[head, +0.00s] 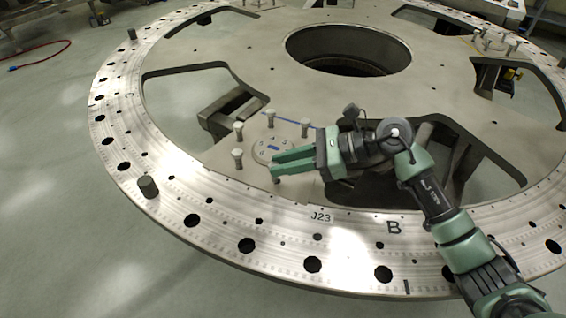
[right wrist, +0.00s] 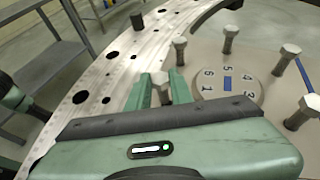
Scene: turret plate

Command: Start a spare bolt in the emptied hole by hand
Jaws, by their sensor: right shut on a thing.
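My right gripper (head: 275,168) reaches in from the right over the plate, beside the numbered disc (head: 268,150). In the right wrist view its two fingers (right wrist: 161,88) are closed on a grey hex-headed bolt (right wrist: 160,78), whose head shows between them. The lower part of this bolt is hidden, so I cannot tell whether it touches a hole. Several bolts stand upright around the disc, such as one at its left (head: 237,156) and one behind (head: 270,116). The emptied hole cannot be made out. My left gripper is not in view.
The big turret plate (head: 320,214) has a shiny outer ring with dark holes and marks "J23" and "B". A dark peg (head: 148,187) stands on the ring at the left. Large cut-outs open in the plate. A shelf rack (right wrist: 50,60) shows in the wrist view.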

